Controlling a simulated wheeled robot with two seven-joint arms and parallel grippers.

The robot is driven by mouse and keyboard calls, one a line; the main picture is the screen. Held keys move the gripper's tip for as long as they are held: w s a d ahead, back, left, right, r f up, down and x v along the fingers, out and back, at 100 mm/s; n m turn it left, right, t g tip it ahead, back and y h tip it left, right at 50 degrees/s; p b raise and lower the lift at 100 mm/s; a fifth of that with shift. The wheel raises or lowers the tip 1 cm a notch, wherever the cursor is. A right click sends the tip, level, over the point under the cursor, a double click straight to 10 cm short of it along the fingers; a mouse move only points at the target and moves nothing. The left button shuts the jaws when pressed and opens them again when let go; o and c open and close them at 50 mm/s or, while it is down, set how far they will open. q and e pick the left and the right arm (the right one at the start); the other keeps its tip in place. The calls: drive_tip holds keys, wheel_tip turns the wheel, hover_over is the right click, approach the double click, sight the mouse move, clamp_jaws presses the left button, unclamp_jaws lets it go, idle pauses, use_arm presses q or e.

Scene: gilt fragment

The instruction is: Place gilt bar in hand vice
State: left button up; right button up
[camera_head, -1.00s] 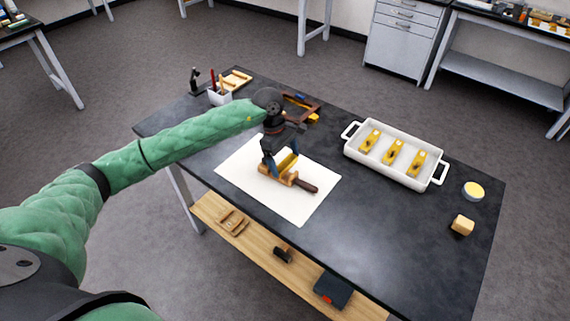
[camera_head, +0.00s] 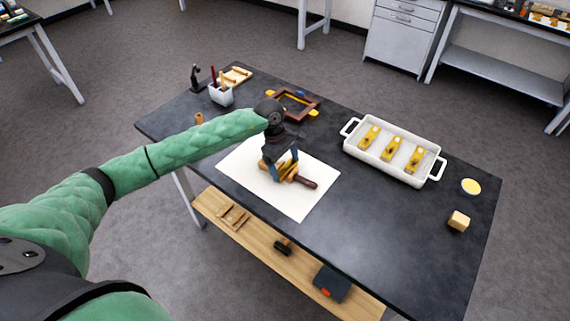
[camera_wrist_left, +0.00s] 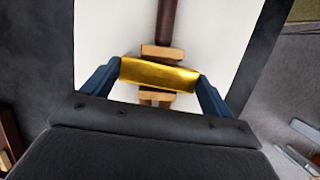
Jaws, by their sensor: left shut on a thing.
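My left gripper (camera_head: 284,171) is over the white sheet on the table, shut on a gilt bar (camera_wrist_left: 158,74). In the left wrist view the bar lies crosswise between the two blue fingers. The wooden hand vice (camera_wrist_left: 162,52) with its dark handle (camera_head: 306,183) lies on the white sheet (camera_head: 308,205). The bar is over the vice's jaws and hides part of them. I cannot tell whether it touches them or sits between them. The right gripper is not in view.
A white tray (camera_head: 436,172) with three gilt pieces stands right of the sheet. A wooden frame (camera_head: 313,112) and a cup of tools (camera_head: 221,96) are at the back. A round tin (camera_head: 471,187) and a pale block (camera_head: 459,221) are at the right. The front right tabletop is clear.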

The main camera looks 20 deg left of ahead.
sight(286, 167)
use_arm(q)
drive_tip(key=o, duration=0.8)
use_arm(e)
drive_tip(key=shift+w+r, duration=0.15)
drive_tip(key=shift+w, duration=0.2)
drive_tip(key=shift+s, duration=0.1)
use_arm(q)
drive_tip(key=shift+r, duration=0.1)
drive_tip(key=shift+w+a+r, duration=0.1)
drive_tip(key=shift+r, duration=0.2)
drive_tip(key=b+v, duration=0.2)
drive_tip(key=v, duration=0.1)
drive_tip(key=shift+f, duration=0.1)
drive_tip(key=s+b+v, duration=0.1)
drive_tip(key=b+v, duration=0.2)
drive_tip(key=v, duration=0.5)
drive_tip(key=shift+w+r+b, duration=0.3)
drive_tip(key=shift+w+b, duration=0.1)
drive_tip(key=shift+w, duration=0.1)
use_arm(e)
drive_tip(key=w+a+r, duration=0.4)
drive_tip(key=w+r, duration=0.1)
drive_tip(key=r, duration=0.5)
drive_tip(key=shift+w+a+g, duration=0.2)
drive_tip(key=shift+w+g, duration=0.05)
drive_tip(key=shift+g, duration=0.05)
